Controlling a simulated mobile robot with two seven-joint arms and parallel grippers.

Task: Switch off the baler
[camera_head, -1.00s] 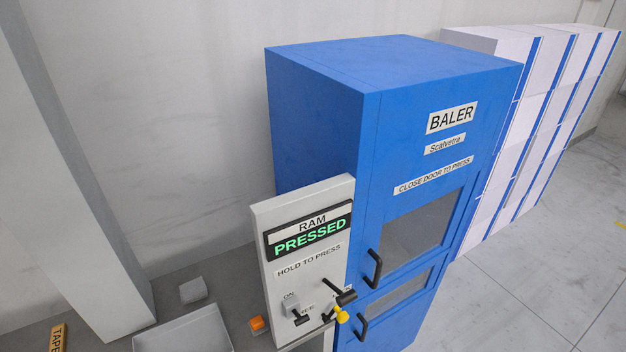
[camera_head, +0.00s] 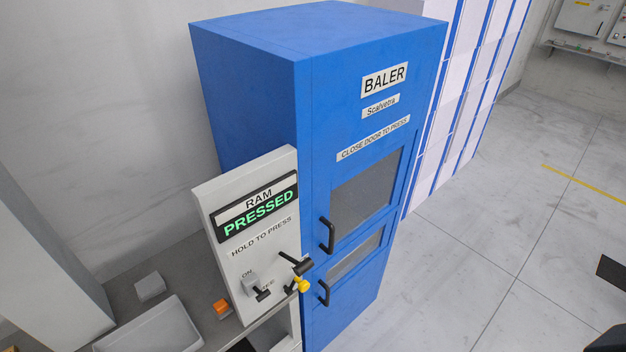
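The blue baler (camera_head: 250,120) stands in the middle against the wall, with two windowed doors and black handles; both doors look shut. Its light grey control panel (camera_head: 215,195) is at the left front side. Below the "HOLD TO PRESS" label is a grey switch block (camera_head: 250,284) with a black lever (camera_head: 263,295), beside an "ON" label. The lettering near the levers is partly hidden.
A grey counter (camera_head: 125,297) at lower left holds a grey tray (camera_head: 155,330), a small grey block (camera_head: 150,286) and an orange block (camera_head: 221,308). White blue-edged stacks (camera_head: 465,90) stand behind the baler. The floor (camera_head: 480,240) to the right is mostly clear.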

